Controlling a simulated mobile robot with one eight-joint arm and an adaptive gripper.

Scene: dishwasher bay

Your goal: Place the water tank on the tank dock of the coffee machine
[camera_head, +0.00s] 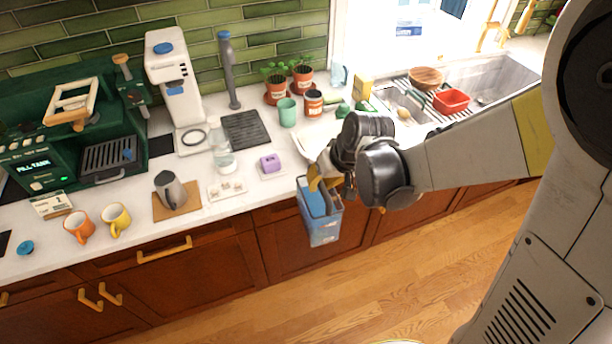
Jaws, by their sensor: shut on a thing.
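The water tank (322,227), a blue see-through box with an open top, hangs from my gripper (322,188) in front of the counter edge. My gripper is shut on its upper part; the exact contact is partly hidden by the fingers. The tank looks roughly upright. The green coffee machine (38,150) stands at the far left of the counter, with "FILL TANK" on its display. A flat black patch (160,146) lies right beside the machine. I cannot tell for sure whether this is the tank dock.
A white dispenser (168,70), clear bottle (224,158), grey pitcher (170,190) and orange and yellow mugs (79,228) stand between tank and machine. Potted plants (277,92) and the sink (480,75) are behind. Open floor (330,290) lies before the cabinets.

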